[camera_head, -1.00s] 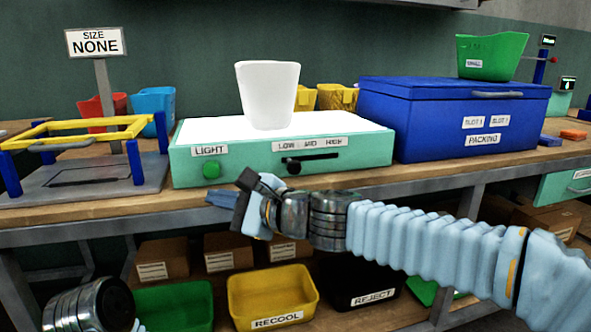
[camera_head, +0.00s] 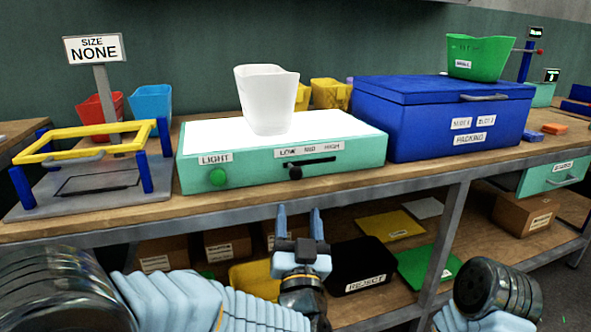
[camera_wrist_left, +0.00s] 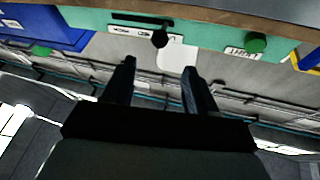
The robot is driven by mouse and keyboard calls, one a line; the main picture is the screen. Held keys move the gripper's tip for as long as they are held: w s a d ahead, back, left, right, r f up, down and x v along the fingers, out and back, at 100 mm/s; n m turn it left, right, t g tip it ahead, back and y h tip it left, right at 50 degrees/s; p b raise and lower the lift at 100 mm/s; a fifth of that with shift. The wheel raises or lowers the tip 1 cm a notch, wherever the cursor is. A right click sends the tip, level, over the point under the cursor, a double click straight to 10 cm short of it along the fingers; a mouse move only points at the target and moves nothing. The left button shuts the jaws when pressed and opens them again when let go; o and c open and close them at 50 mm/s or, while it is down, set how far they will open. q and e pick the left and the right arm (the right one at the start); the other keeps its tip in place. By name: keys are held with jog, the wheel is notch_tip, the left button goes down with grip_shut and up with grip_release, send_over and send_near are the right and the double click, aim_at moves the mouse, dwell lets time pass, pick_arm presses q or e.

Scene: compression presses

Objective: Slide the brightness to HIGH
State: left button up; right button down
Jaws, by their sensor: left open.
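The teal light box (camera_head: 250,178) stands on the bench with a bright white top and a LOW MID HIGH label (camera_head: 310,148). Its black slider knob (camera_head: 295,173) sits near the LOW end of the dark slot. The knob also shows in the left wrist view (camera_wrist_left: 159,39), just beyond and roughly between the fingertips. My left gripper (camera_head: 299,212) is open and empty, pointing up below the bench's front edge, apart from the knob. In the left wrist view both fingers (camera_wrist_left: 159,68) show spread. My right arm shows at lower right; its gripper is out of view.
A white translucent bin (camera_head: 266,100) stands on the light box. A green button (camera_head: 218,177) is left of the slider. A blue packing box (camera_head: 440,120) stands to the right and a yellow frame fixture (camera_head: 85,142) to the left. The bench edge (camera_head: 240,222) lies above my gripper.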

aim_at(296, 179)
pick_arm(q)
jog(key=p+x, duration=0.2)
jog(key=x, duration=1)
jog(key=shift+w, duration=0.2)
jog(key=shift+c, duration=0.4)
grip_shut()
